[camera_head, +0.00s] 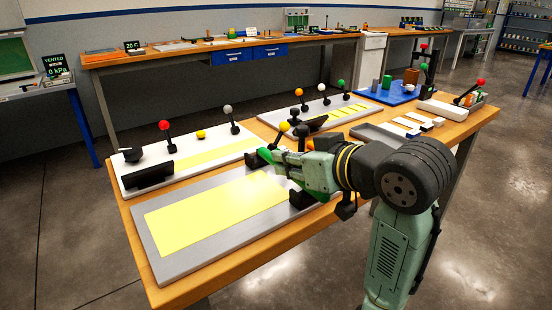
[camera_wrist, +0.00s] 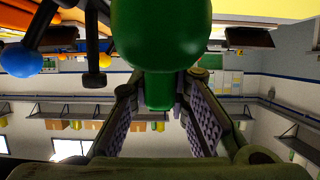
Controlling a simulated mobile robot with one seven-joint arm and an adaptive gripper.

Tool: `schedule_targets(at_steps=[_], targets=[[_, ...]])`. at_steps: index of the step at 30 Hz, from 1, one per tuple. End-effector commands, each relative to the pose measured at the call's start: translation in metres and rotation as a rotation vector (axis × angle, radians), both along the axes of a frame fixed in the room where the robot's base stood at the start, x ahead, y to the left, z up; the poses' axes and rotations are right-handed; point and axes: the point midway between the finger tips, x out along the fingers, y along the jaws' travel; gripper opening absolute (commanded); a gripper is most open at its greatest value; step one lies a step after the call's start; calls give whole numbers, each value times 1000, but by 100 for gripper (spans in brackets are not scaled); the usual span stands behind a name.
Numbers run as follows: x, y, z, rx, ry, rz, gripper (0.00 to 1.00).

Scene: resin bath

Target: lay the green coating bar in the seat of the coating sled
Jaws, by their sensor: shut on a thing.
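My gripper (camera_head: 274,155) is shut on a green, round-ended piece, apparently the green coating bar (camera_wrist: 165,35), which fills the top middle of the wrist view between my two fingers. The coating sled appears to be the dark piece with two black end blocks (camera_head: 302,198) at the right end of the yellow strip on the grey plate. My gripper is above it or close to it. Its seat is hidden, and I cannot tell whether the bar touches it.
The grey plate (camera_head: 165,262) with its yellow strip (camera_head: 205,220) lies at the table's front. Behind it is a white board (camera_head: 128,168) with a black block and ball-topped posts. A blue tray (camera_head: 392,98) stands farther back. Bare wooden table (camera_head: 200,285) shows along the front edge.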

Motion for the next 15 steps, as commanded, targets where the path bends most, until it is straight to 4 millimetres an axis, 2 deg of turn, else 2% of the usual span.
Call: schedule_targets(at_steps=[3, 6, 10, 15], targets=[[30, 12, -1, 3, 4, 3, 0], [50, 19, -3, 2, 3, 2, 0], [65, 24, -5, 2, 0, 1, 0], [69, 25, -16, 1, 2, -1, 0]])
